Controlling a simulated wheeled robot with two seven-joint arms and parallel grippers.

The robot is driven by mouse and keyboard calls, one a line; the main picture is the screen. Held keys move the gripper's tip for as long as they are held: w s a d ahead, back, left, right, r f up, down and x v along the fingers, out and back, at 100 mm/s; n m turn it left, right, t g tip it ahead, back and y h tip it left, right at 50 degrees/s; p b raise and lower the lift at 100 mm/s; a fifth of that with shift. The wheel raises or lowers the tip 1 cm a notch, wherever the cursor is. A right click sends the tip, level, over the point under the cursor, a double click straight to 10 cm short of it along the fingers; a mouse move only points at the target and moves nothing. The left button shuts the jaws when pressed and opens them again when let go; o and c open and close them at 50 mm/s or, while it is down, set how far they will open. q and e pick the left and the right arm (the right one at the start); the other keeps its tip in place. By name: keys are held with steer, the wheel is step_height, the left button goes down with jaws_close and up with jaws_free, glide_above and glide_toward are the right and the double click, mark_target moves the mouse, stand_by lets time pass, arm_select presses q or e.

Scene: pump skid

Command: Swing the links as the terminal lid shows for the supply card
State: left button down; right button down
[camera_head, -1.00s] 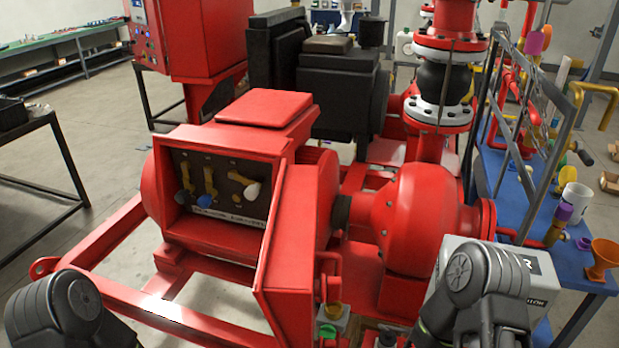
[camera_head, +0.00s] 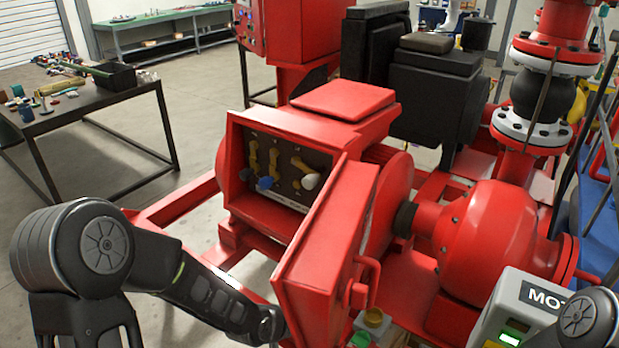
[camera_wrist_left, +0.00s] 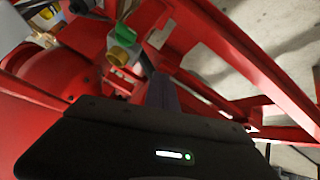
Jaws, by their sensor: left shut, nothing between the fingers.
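The red terminal box (camera_head: 232,160) stands open in the head view. Inside are three yellow links: the left link (camera_head: 253,152) and middle link (camera_head: 273,160) hang roughly downward with blue knobs, and the right link (camera_head: 299,163) slants down to the right with a white knob. A pale label strip (camera_head: 277,197) runs below them. The red lid (camera_head: 325,262) stands open at the box's right; no diagram is readable on it. My left gripper (camera_wrist_left: 160,92) is shut and empty in the left wrist view, over the red frame. My right gripper is out of view.
A grey box marked "MOT" (camera_head: 535,298) stands at lower right. A red pump casing (camera_head: 490,245) lies right of the motor. A green and yellow fitting (camera_wrist_left: 120,52) shows near my left gripper. A dark table with small parts (camera_head: 100,100) stands at left.

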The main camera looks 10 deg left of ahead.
arm_select(q)
steer(key=w+a+r+m+t, duration=0.2)
steer(key=r, duration=0.9)
steer(key=w+a+r+m+t, duration=0.2)
steer(key=r, duration=1)
steer(key=w+a+r+m+t, duration=0.2)
steer(key=a+r+t, duration=0.1)
steer(key=r, duration=0.8)
steer(key=shift+w+r+h+b, duration=0.15)
steer(key=shift+w+h+b, duration=0.25)
steer(key=shift+b, duration=0.05)
steer(key=b, duration=0.2)
glide_above(307, 177)
steer(key=s+d, duration=0.2)
steer(key=s, duration=0.1)
step_height(307, 177, down, 3)
steer(key=f, duration=0.1)
steer(key=a+f, duration=0.1)
steer(key=f, duration=0.1)
steer(key=shift+w+a+p, duration=0.2)
steer(key=shift+w+p, duration=0.1)
steer(key=shift+p, duration=0.1)
